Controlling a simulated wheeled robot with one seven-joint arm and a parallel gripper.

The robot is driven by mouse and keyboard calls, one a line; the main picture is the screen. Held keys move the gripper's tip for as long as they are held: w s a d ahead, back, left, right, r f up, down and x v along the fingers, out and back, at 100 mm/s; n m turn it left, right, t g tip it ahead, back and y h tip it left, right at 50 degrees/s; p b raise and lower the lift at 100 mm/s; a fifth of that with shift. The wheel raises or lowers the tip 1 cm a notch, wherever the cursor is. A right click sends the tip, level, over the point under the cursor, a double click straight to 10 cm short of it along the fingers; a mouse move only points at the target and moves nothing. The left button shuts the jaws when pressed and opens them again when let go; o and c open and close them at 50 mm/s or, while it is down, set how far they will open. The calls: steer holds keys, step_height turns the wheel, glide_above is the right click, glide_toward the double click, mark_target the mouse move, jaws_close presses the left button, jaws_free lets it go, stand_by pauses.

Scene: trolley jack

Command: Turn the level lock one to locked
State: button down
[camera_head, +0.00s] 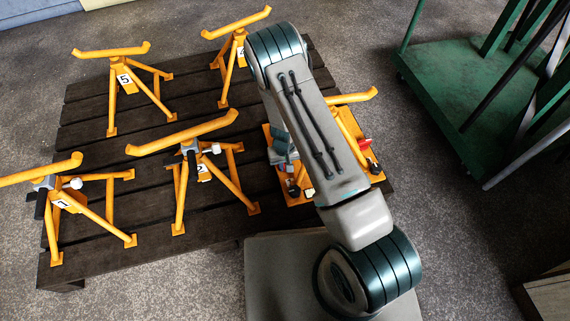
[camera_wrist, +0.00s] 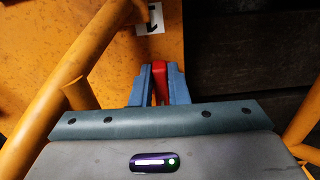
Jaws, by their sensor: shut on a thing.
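In the wrist view, my gripper (camera_wrist: 159,88) has its two blue fingers shut on a red lever (camera_wrist: 159,80), which I take to be level lock one. The lever stands up between the fingertips; its base and its lock position are hidden. It sits by an orange panel (camera_wrist: 108,62) with a white label (camera_wrist: 151,17) that seems to read 1. In the head view, my arm covers much of the orange jack unit (camera_head: 297,196), and the held lever cannot be made out there.
Orange stands numbered 5 (camera_head: 124,82) and 2 (camera_head: 204,168), and others, stand on a dark slatted pallet (camera_head: 85,120) left of my arm. A red part (camera_head: 364,143) shows right of my arm. A green trolley (camera_head: 440,85) stands at the right. An orange tube (camera_wrist: 65,80) runs close left of my gripper.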

steer(key=m, duration=0.2)
steer(key=a+m+p, duration=0.1)
steer(key=m, duration=0.1)
steer(key=shift+r, duration=0.1)
steer(key=m, duration=0.1)
steer(key=m+p, duration=0.1)
steer(key=m, duration=0.2)
steer(key=shift+w+a+m+p, duration=0.2)
steer(key=shift+a+m+p, duration=0.1)
steer(key=shift+m+p, duration=0.1)
steer(key=m, duration=0.3)
steer(key=m+p, duration=0.1)
steer(key=shift+w+a+m, duration=0.25)
steer(key=shift+m, duration=0.05)
steer(key=shift+w+a+m+p, duration=0.1)
steer(key=shift+w+m+p, duration=0.1)
steer(key=shift+m, duration=0.75)
steer(key=shift+w+a+m+p, duration=0.1)
steer(key=shift+w+m+p, duration=0.1)
steer(key=shift+m, duration=0.75)
steer(key=c, duration=1.4)
jaws_free()
step_height(320, 180, up, 14)
steer(key=p, duration=0.4)
steer(key=shift+f+p, duration=0.2)
steer(key=shift+p, duration=0.2)
